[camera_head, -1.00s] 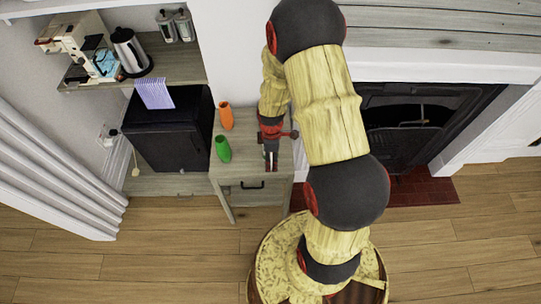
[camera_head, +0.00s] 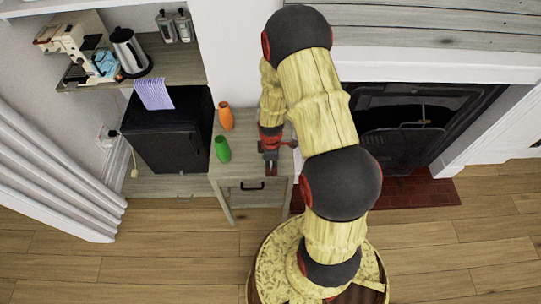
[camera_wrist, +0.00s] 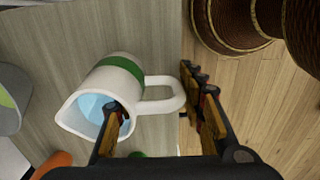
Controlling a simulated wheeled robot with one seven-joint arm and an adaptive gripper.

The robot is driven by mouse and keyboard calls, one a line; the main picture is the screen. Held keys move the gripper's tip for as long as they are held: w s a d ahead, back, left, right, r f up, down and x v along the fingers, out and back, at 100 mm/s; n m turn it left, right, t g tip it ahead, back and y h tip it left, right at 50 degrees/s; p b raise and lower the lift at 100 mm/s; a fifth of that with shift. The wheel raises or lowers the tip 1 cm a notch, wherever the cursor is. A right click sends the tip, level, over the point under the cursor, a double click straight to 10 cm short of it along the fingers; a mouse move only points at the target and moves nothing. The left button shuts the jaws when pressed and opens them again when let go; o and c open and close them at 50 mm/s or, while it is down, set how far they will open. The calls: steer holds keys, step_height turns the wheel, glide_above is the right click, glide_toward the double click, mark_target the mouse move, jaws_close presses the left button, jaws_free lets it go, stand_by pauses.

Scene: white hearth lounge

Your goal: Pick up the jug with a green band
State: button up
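The white jug with a green band (camera_wrist: 122,66) stands on the grey wooden cabinet top in the wrist view. Its mouth, pale blue inside, faces the lower left and its handle points right. My gripper (camera_wrist: 152,90) is open around the handle side of the jug. The left finger overlaps the jug's mouth, and the right finger is just beyond the handle. I cannot tell whether either finger touches it. In the head view my gripper (camera_head: 271,164) is over the cabinet's right side, and the jug is hidden by my arm.
An orange vase (camera_head: 226,116) and a green vase (camera_head: 222,148) stand on the cabinet (camera_head: 255,120), left of my gripper. A black box-like appliance (camera_head: 168,130) is further left. The fireplace (camera_head: 415,120) is to the right. The wooden floor in front is mostly clear.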

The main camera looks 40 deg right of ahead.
steer(key=shift+s, duration=0.1)
jaws_close()
steer(key=shift+r, duration=0.15)
stand_by(0.4)
steer(key=shift+r, duration=0.25)
step_height(320, 180, up, 2)
steer(key=shift+r+p, duration=0.15)
steer(key=shift+p, duration=0.4)
steer(key=s+a+r+p, duration=0.3)
steer(key=s+a+r, duration=0.2)
steer(key=a+r, duration=0.5)
steer(key=a, duration=0.2)
steer(key=shift+s+a, duration=0.2)
steer(key=shift+a, duration=0.2)
